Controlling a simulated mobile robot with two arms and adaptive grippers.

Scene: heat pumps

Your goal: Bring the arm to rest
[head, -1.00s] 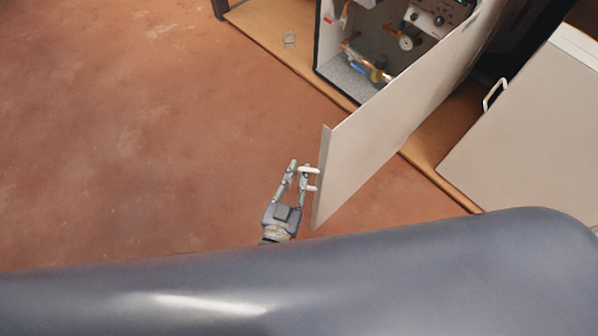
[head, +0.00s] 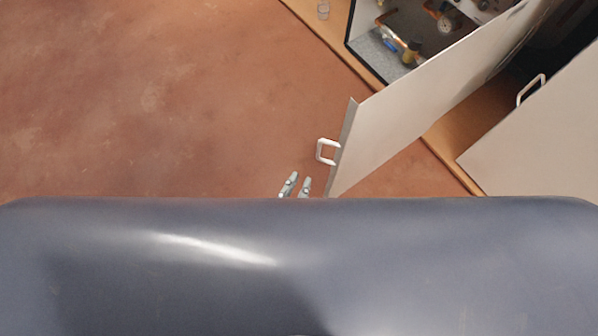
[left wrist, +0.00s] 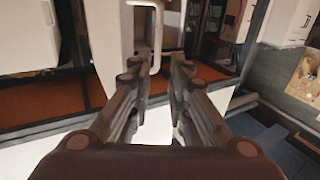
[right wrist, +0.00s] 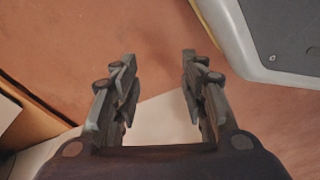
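My left gripper (head: 296,185) shows only its two fingertips in the head view, apart and empty, just below and left of the white handle (head: 327,151) of an open cabinet door (head: 410,110). In the left wrist view the left gripper (left wrist: 158,70) has a gap between its fingers with nothing gripped. A white handle (left wrist: 129,40) shows beyond its fingertips there. My right gripper (right wrist: 158,72) is open and empty in the right wrist view, over reddish floor and a pale surface; it does not show in the head view.
The open cabinet (head: 365,45) shows pipes and a gauge (head: 447,21) inside. A second pale panel (head: 550,135) with a white handle (head: 530,90) is at the right. The reddish floor (head: 150,100) at left is clear.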

